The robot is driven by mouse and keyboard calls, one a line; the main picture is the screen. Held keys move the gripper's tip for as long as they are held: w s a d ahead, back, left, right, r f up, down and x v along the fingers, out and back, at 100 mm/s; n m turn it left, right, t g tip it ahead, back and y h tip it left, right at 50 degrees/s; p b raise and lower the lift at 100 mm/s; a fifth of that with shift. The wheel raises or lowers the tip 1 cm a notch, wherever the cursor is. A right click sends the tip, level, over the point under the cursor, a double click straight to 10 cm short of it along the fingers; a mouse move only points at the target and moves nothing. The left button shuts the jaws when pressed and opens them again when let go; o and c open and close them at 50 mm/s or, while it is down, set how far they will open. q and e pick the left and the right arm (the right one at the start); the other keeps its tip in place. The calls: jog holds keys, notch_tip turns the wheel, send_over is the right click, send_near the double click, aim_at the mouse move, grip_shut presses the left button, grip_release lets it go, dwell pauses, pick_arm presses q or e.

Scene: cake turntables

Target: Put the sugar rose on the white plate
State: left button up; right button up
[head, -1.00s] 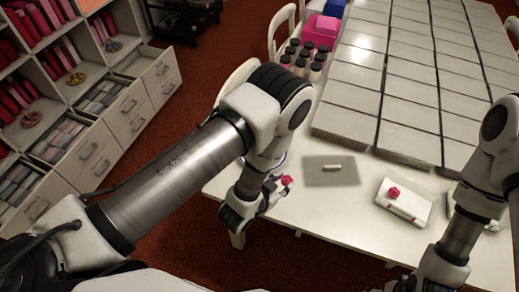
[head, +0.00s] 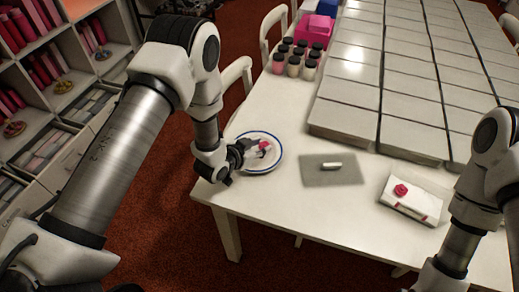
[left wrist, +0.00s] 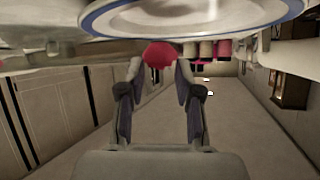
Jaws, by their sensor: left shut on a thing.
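The white plate (head: 276,161) with a blue rim lies on the table's left end in the head view. It shows close and edge-on at the top of the left wrist view (left wrist: 235,18). My left gripper (head: 258,150) is over the plate. It is shut on a pinkish-red sugar rose (head: 266,145). In the left wrist view the rose (left wrist: 158,54) sits between the two fingertips, close to the plate. I cannot tell whether it touches the plate. My right gripper is not in view; only my right arm shows.
A grey mat (head: 345,176) with a small white piece (head: 331,166) lies right of the plate. A white box (head: 421,207) bears another red rose (head: 400,190). Jars (head: 294,64) stand behind the plate. Rows of white boxes (head: 360,88) fill the table's back.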

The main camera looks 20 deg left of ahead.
pick_arm(q)
jog(key=shift+s+f, duration=0.1)
jog(key=shift+f, duration=1.15)
jog(key=shift+f, duration=0.1)
jog(key=o, duration=1.1)
jog(key=shift+c, duration=0.2)
jog(key=shift+r, duration=0.3)
jog(key=b+v, duration=0.1)
jog(key=v, duration=1)
jog(key=shift+s+a, duration=0.2)
jog(key=shift+s, duration=0.15)
jog(key=shift+r, duration=0.1)
